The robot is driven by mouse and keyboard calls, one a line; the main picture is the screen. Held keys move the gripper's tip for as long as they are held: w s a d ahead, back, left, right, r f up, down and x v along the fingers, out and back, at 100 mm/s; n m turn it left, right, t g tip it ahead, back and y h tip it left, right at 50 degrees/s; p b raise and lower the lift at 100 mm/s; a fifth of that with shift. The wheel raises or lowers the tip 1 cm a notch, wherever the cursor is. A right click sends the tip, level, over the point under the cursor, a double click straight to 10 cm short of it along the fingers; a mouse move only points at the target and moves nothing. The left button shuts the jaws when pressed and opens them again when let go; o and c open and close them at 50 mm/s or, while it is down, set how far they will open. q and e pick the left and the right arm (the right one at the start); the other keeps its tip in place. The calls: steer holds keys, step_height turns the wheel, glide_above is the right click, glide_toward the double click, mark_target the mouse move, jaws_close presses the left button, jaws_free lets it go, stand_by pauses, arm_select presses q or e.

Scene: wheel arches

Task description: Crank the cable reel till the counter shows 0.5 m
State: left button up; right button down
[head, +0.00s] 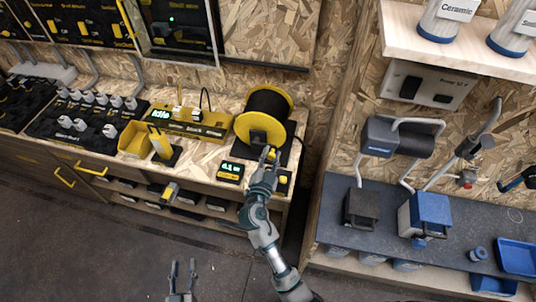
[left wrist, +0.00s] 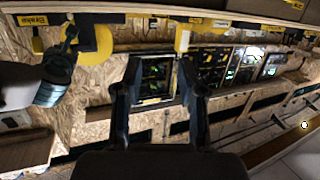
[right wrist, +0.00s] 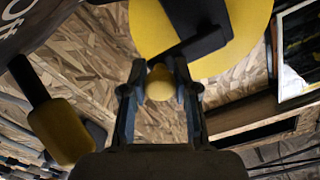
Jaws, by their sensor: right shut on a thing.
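The cable reel, with yellow flanges (head: 258,128) and a black cable drum (head: 272,104), stands at the right end of the wooden bench. Its counter (head: 231,170) has a lit green display in front of the reel; the small digits look like 0.1 m but are hard to read. My right gripper (head: 269,158) is at the front of the reel. In the right wrist view its fingers are shut on the yellow crank knob (right wrist: 160,83), at the end of a black crank arm (right wrist: 188,46). My left gripper (head: 182,268) is open and empty above the floor, away from the bench.
A yellow tray unit (head: 190,122) showing "Idle" stands left of the reel. A yellow-topped button box (head: 284,181) sits right of the counter. The floor in front is clear.

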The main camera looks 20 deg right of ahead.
steer(key=shift+f+m+b, duration=0.4)
steer(key=shift+f+b, duration=0.15)
steer(key=shift+b, duration=0.35)
arm_select(q)
step_height(320, 180, up, 6)
steer(key=t+h, duration=0.1)
steer(key=t, duration=0.4)
steer(key=shift+d+r, duration=0.15)
steer(key=shift+d, duration=0.2)
arm_select(e)
steer(key=c, duration=1.3)
jaws_free()
steer(key=o, duration=0.4)
steer(key=shift+r, duration=0.1)
arm_select(q)
steer(key=shift+a, duration=0.1)
arm_select(e)
steer(key=shift+o, duration=0.2)
steer(key=shift+s+a+r, duration=0.1)
steer(key=shift+r, duration=0.05)
